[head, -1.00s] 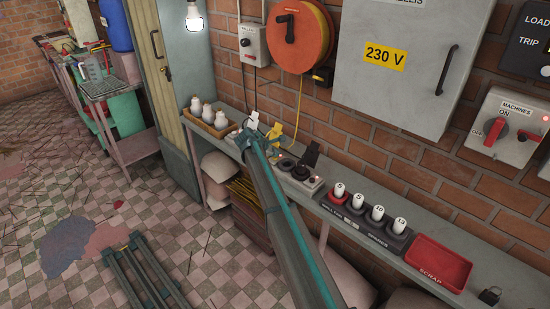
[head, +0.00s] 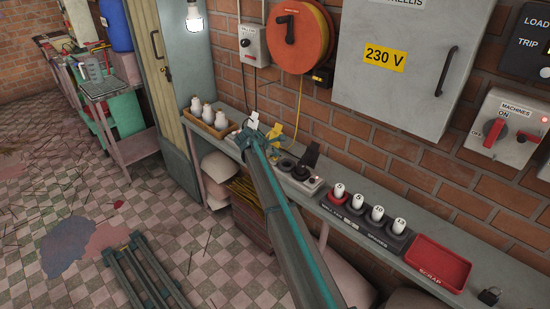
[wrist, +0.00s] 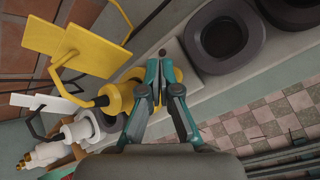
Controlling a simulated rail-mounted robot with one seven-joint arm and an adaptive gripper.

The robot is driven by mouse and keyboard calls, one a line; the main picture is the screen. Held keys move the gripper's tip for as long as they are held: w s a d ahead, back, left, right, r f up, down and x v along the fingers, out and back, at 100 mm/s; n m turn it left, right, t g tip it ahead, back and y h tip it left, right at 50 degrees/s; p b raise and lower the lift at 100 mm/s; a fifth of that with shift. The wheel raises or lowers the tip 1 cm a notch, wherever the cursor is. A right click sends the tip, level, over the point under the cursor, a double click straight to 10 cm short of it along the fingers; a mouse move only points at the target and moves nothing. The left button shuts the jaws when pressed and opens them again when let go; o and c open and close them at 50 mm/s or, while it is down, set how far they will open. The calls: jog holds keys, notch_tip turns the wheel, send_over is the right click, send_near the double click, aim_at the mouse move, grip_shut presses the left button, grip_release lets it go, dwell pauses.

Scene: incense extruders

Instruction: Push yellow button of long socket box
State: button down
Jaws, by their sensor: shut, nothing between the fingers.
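The long socket box is a low grey box on the wall bench; its right end (head: 313,184) shows in the head view, and its grey top (wrist: 172,62) in the wrist view. It bears dark round sockets (wrist: 223,39), a yellow plug with a tag (wrist: 112,97) and a white plug (wrist: 80,130). My gripper (wrist: 155,66) is shut and empty, its fingertips over the box between the yellow plug and a dark socket. A small dark round spot (wrist: 162,52) shows just beyond the tips. I cannot make out a yellow button; my arm hides part of the box in the head view.
Left of the box is a wooden tray (head: 206,125) with white bulb-like items. To its right are a rack of numbered white cylinders (head: 377,213) and a red scrap tray (head: 440,263). The brick wall, orange reel (head: 298,38) and grey cabinet (head: 410,65) stand behind.

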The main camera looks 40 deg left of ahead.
aim_at(274, 158)
jog(key=shift+r+p, duration=1.3)
jog(key=shift+r, duration=1.75)
